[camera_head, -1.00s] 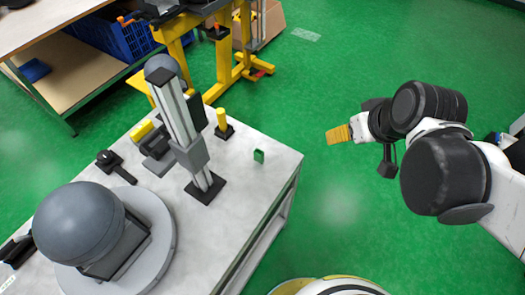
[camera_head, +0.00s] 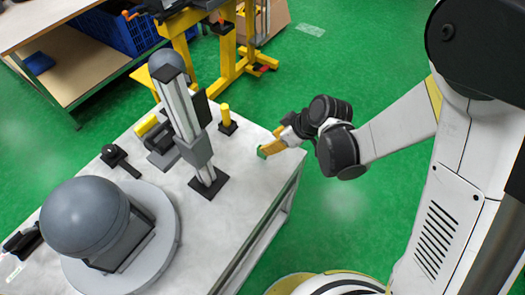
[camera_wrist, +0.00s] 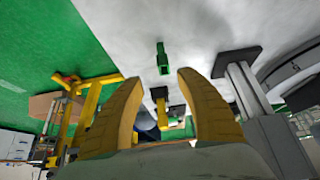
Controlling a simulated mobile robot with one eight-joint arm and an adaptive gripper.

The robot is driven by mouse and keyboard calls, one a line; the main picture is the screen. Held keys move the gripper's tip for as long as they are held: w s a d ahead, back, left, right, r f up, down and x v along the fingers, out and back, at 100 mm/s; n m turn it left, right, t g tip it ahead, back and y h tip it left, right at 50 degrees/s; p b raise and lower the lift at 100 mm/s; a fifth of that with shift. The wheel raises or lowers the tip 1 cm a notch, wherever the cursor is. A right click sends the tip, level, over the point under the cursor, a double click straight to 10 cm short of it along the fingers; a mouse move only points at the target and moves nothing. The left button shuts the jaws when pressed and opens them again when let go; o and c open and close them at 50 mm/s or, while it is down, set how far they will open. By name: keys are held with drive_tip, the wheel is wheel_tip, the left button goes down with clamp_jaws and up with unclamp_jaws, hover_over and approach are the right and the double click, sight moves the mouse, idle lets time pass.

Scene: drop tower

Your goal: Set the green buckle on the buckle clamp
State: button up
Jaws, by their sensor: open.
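The small green buckle (camera_head: 262,153) stands on the grey table near its right edge. It also shows in the wrist view (camera_wrist: 163,62), just beyond the fingertips and in line with the gap between them. My gripper (camera_head: 269,147) has yellow fingers and is open beside the buckle; the fingers partly hide it in the head view. In the wrist view my gripper (camera_wrist: 160,80) has nothing between its tips. I cannot tell for sure which fixture is the buckle clamp; a small black fixture with a knob (camera_head: 115,158) sits at the table's left side.
A grey upright column (camera_head: 190,130) on a black foot stands mid-table. A yellow post (camera_head: 226,116) on a black base is close behind the gripper. A large grey dome (camera_head: 85,222) fills the front left. The table's front right (camera_head: 225,225) is clear.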

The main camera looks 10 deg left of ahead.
drive_tip(key=shift+x, duration=0.8)
drive_tip(key=b+x, duration=0.2)
drive_tip(key=x, duration=0.1)
drive_tip(key=s+b+x, duration=0.1)
drive_tip(key=shift+w+f, duration=0.15)
drive_tip(key=shift+f, duration=0.15)
drive_tip(key=shift+w+a+f, duration=0.15)
drive_tip(key=shift+a+f, duration=0.1)
drive_tip(key=shift+a, duration=0.05)
drive_tip(key=shift+r, duration=0.1)
clamp_jaws()
